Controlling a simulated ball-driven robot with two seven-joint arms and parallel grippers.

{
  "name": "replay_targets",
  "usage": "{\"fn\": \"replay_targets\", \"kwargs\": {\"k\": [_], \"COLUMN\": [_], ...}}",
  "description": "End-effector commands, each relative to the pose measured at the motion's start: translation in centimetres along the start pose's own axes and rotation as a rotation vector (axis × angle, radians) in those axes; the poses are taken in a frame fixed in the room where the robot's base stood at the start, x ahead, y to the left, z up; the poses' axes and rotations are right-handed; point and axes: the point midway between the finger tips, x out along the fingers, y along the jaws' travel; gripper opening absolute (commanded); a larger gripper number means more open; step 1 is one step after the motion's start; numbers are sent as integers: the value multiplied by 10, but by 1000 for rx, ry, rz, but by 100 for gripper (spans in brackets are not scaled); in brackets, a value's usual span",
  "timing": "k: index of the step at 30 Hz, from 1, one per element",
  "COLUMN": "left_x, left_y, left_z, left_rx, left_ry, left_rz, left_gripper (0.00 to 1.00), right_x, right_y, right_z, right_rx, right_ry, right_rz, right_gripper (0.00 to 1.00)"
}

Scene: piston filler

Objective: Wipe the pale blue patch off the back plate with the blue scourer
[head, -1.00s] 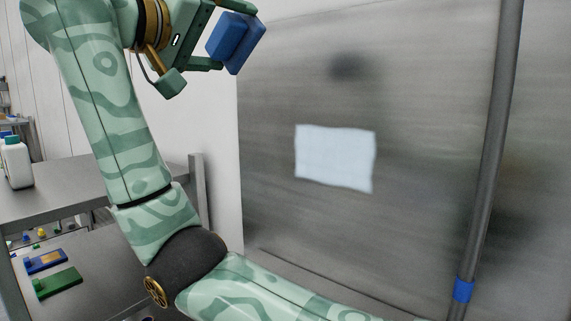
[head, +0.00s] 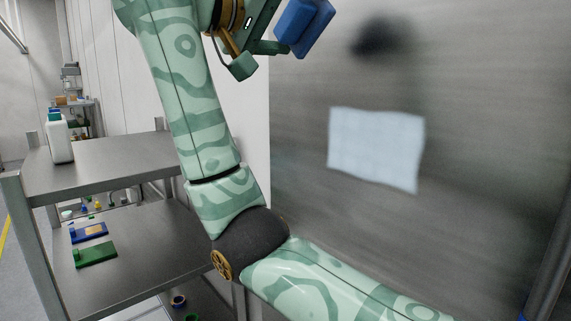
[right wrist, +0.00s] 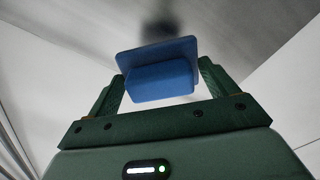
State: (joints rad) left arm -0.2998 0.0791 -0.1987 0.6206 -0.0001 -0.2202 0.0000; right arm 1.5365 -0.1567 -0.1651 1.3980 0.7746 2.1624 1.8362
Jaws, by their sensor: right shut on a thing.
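The pale blue patch (head: 376,147) is a roughly rectangular, slightly wavy-edged area on the grey metal back plate (head: 480,130), whole and uncovered in the head view. My right gripper (head: 284,38) is at the top of the head view, up and left of the patch. It is shut on the blue scourer (head: 305,26), which also shows between both fingers in the right wrist view (right wrist: 160,78). The scourer's wider pad faces away from the gripper. In the head view the scourer overlaps the plate's left part; contact cannot be told. My left gripper is out of view.
A metal shelf unit (head: 110,158) stands at the left, with a white bottle (head: 59,140) on top and a green piece (head: 95,254) and a blue piece (head: 88,232) below. A grey post (head: 552,265) crosses the right edge. A dark blur (head: 383,38) shows above the patch.

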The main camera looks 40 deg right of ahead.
Motion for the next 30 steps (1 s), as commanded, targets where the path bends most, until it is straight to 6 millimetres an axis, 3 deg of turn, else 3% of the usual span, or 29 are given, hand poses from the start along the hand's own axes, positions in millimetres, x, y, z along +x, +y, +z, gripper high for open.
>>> {"fn": "replay_targets", "kwargs": {"k": [8,14,24,30], "left_x": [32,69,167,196], "left_y": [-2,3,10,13], "left_z": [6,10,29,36], "left_rx": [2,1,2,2], "left_ry": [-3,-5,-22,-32], "left_rz": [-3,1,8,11], "left_gripper": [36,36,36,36], "right_x": [0,0,1,1], "right_y": [-23,-50,-133,-160], "right_z": [24,50,121,141], "right_rx": [-2,-4,-23,-32], "right_ry": [0,0,-2,-2], "right_rz": [0,0,-1,-2], "right_gripper": [67,67,67,67]}}
